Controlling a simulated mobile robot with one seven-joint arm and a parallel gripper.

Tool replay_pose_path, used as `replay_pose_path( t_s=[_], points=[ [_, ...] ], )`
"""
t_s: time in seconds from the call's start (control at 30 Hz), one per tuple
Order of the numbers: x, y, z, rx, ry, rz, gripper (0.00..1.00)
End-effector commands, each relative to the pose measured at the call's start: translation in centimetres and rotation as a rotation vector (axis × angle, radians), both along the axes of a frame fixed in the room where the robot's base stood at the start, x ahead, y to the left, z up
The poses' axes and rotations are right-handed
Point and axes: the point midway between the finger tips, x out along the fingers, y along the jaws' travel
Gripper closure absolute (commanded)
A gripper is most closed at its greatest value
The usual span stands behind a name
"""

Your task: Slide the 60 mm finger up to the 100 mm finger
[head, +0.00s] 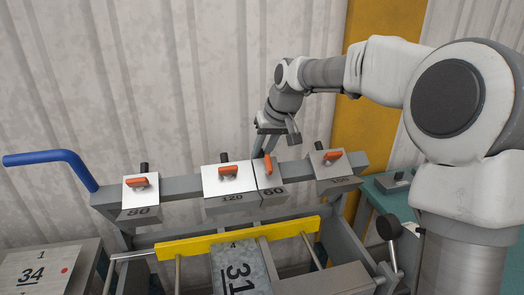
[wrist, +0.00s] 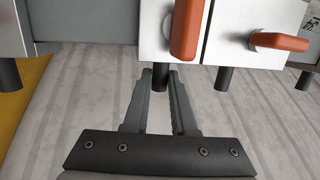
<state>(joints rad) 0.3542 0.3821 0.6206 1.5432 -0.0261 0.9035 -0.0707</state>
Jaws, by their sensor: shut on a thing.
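The 60 mm finger (head: 269,175) is a narrow white block with an orange lever, on the grey beam. It stands right against the wider 120 finger on its left. My gripper (head: 264,152) reaches down behind the 60 mm finger and is shut on its dark rear peg. In the wrist view the fingertips (wrist: 161,76) hold that peg below the 60 mm finger (wrist: 170,45). The 100 mm finger (head: 338,170), its label hard to read, sits farther right on the beam, with a gap of bare beam between. In the wrist view it (wrist: 12,30) is at the left.
The 120 finger (head: 225,183) and the 80 finger (head: 140,197) stand to the left on the beam (head: 184,187). A yellow bar (head: 190,246) crosses in front, lower down. A blue handle (head: 45,158) sticks out at far left. The beam between the 60 and 100 fingers is clear.

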Motion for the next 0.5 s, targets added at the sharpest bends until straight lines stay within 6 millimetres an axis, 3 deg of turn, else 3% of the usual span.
replay_pose_path(
  t_s=[0.3, 0.5],
  points=[
    [1.3, -6.3, 0.2, -0.002, 0.001, -0.007, 1.0],
    [1.7, -8.2, 0.1, -0.001, -0.001, -0.003, 1.0]
  ],
)
